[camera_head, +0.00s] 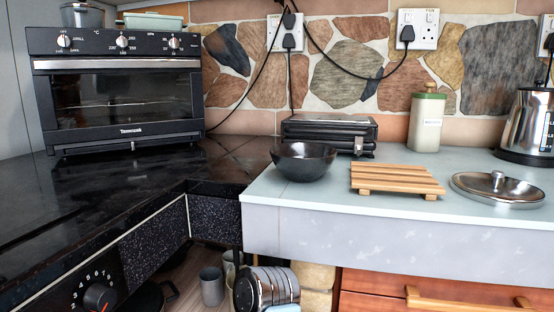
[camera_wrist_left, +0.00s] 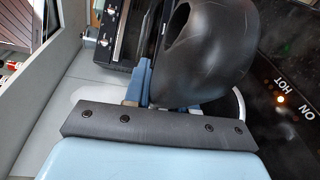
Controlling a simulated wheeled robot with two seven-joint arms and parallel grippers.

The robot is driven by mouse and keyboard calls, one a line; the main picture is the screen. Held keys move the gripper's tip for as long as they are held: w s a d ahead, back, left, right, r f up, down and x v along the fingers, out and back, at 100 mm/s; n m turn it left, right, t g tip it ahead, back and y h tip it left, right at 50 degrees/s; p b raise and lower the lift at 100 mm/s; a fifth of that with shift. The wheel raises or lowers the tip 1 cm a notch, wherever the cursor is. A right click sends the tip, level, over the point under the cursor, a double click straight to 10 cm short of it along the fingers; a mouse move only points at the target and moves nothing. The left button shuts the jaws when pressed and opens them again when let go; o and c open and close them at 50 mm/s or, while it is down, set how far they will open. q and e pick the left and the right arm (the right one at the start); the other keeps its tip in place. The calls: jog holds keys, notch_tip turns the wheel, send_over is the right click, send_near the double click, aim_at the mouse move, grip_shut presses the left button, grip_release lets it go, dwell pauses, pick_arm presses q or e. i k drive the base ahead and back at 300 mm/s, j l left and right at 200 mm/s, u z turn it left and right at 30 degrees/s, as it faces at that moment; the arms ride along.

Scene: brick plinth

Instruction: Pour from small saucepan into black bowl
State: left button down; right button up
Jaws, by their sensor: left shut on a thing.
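The black bowl (camera_head: 302,165) stands upright on the pale counter, near its left end, in the head view. Its inside is dark and I cannot tell what it holds. In the left wrist view, the blue fingers of my left gripper (camera_wrist_left: 143,82) are shut against a dark, rounded vessel (camera_wrist_left: 208,55), which looks like the small saucepan. It is seen very close and cut off by the top edge, so its contents are hidden. I cannot make out the left gripper or this saucepan in the head view. My right gripper is in neither view.
A wooden slatted trivet (camera_head: 397,179) and a metal lid (camera_head: 498,187) lie right of the bowl. A toaster-like grill (camera_head: 331,133) stands behind it. An oven (camera_head: 120,88) stands on the dark left counter.

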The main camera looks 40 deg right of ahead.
aim_at(299, 162)
jog(key=k+l, duration=0.2)
jog(key=k, duration=0.3)
jog(key=k+l, duration=0.15)
jog(key=k, duration=0.3)
jog(key=k+l, duration=0.2)
jog(key=k, duration=0.3)
jog(key=k+l, duration=0.2)
jog(key=k, duration=0.3)
